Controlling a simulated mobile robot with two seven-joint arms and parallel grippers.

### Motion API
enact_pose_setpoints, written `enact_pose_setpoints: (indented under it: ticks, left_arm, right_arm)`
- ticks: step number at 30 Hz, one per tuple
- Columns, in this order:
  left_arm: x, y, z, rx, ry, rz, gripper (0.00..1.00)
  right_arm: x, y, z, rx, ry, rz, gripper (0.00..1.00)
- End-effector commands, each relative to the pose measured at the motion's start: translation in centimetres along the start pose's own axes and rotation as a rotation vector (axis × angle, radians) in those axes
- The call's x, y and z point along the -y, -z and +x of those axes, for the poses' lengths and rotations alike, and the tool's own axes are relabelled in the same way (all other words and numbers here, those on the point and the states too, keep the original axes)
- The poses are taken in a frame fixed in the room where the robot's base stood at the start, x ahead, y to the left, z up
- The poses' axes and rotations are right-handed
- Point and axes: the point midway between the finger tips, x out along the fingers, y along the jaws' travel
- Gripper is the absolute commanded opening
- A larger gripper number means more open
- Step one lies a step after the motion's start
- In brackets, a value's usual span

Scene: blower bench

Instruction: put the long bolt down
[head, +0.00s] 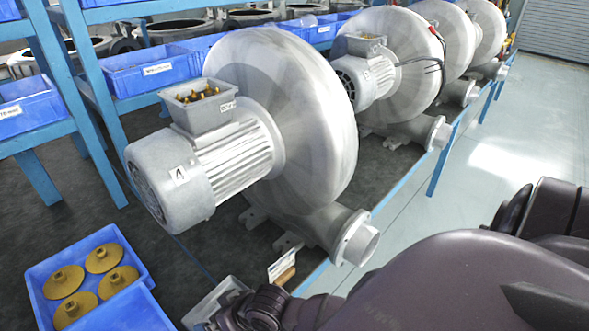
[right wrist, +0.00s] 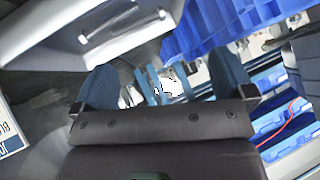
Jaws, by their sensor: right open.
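My right gripper (right wrist: 165,82) is open, with its two blue fingers spread wide and nothing between them. In the right wrist view a thin silver rod (right wrist: 122,25), which looks like the long bolt, lies in a pale tray (right wrist: 60,48) beyond the fingertips, apart from them. The fingertips and the bolt cannot be made out there. My left gripper is not in view.
A large grey blower (head: 290,110) with its motor (head: 200,170) stands on the dark bench, just behind my right arm. A blue bin (head: 130,262) with several yellow discs is at the lower left. A small label card (head: 281,264) stands near the arm. More blowers line the back.

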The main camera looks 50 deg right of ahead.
Motion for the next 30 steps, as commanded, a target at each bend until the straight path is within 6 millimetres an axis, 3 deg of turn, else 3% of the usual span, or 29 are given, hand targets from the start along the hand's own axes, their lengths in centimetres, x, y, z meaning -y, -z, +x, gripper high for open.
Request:
enact_pose_setpoints:
  ticks: [6, 12, 18, 30]
  left_arm:
    - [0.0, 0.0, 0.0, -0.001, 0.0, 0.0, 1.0]
    - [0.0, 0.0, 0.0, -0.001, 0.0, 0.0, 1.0]
    - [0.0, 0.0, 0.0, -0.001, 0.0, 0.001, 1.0]
    - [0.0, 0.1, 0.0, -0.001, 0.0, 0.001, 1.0]
  right_arm:
    - [-5.6, -4.5, -4.3, -0.163, -0.183, -0.059, 1.0]
    - [-9.2, -7.6, -8.4, -0.232, -0.336, -0.151, 1.0]
    - [-10.4, -8.6, -9.9, -0.248, -0.391, -0.194, 1.0]
    - [-10.4, -8.6, -9.9, -0.247, -0.39, -0.194, 1.0]
